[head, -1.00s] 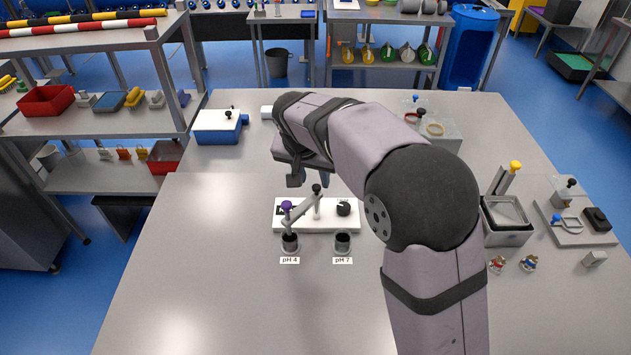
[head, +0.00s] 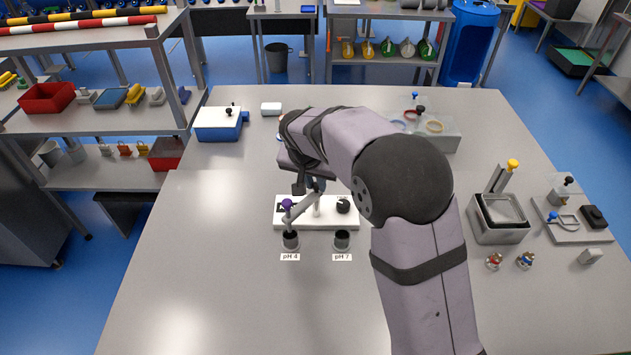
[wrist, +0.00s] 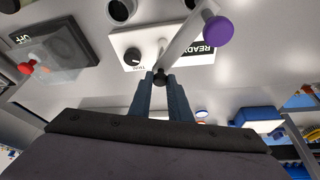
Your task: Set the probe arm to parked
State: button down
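The probe arm (head: 301,210) is a grey bar on a post on a white base (head: 330,224). It reaches left and forward to a purple-topped probe (head: 287,204) at the pH 4 cup (head: 290,241). The pH 7 cup (head: 342,240) stands to the right. My gripper (wrist: 160,80) points down at the post. Its fingertips are on either side of the black knob (wrist: 160,76) on the post top. I cannot tell whether they press on it. In the head view my arm hides the knob. The purple top (wrist: 218,30) and "READY" label (wrist: 195,50) show in the wrist view.
The white base also carries a black dial (head: 343,206). A blue box with a white lid (head: 218,124) stands at the back left. A metal tub (head: 499,218) and a grey tray (head: 573,220) stand at the right. The front left tabletop is clear.

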jog(key=shift+n, duration=0.3)
jog(key=n+y, duration=0.1)
jog(key=n, duration=0.2)
jog(key=shift+d+r+y+p, duration=0.1)
jog(key=shift+d+y+p, duration=0.05)
jog(key=shift+y+p, duration=0.2)
jog(key=shift+d+n+y+p, duration=0.1)
jog(key=shift+n+y+p, duration=0.45)
jog(key=shift+n, duration=1.55)
jog(key=c, duration=1.7)
grip_release()
jog(key=shift+o, duration=0.2)
jog(key=b+v, duration=0.3)
jog(key=v, duration=0.4)
